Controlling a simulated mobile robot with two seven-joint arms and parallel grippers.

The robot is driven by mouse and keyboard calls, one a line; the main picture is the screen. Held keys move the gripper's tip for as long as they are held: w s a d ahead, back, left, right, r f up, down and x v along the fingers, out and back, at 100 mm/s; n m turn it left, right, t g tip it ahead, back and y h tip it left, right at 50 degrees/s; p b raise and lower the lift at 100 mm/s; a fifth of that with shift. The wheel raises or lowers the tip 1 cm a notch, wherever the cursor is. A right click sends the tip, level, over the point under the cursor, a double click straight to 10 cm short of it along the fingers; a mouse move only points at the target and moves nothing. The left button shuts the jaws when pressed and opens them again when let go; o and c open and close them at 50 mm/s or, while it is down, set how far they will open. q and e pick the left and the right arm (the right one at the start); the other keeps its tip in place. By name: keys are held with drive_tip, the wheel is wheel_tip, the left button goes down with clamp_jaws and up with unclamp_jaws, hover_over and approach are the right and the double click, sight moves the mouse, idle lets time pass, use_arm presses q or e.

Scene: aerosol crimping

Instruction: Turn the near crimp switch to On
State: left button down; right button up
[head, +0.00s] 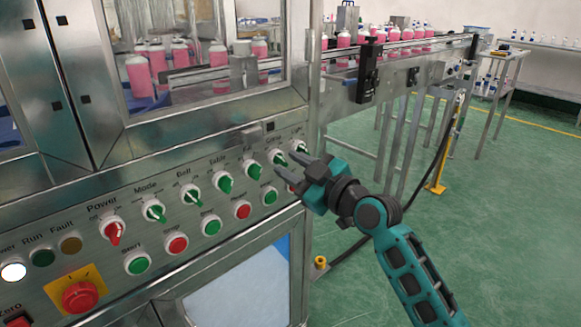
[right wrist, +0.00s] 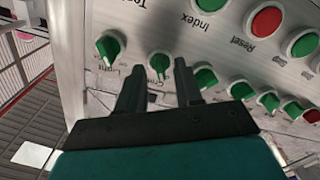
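The near crimp switch is a green rotary knob on a white collar in the upper row of the sloped panel. In the head view the crimp switch (head: 278,157) is partly behind my right gripper (head: 284,162). In the right wrist view the crimp switch (right wrist: 160,65) shows between the two fingertips of my right gripper (right wrist: 159,66), with a label partly hidden below it. The fingers are apart, one on each side of the knob. I cannot tell whether they touch it. My left gripper is not in view.
The light knob (right wrist: 108,47) is just left of the crimp switch in the right wrist view. Other green knobs and the red power knob (head: 114,231) share the row. Push buttons and a red emergency stop (head: 80,296) lie below. A conveyor (head: 400,50) carries pink bottles.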

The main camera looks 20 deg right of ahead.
drive_tip(key=shift+w+a, duration=0.2)
drive_tip(key=shift+w, duration=0.15)
clamp_jaws()
idle(0.3)
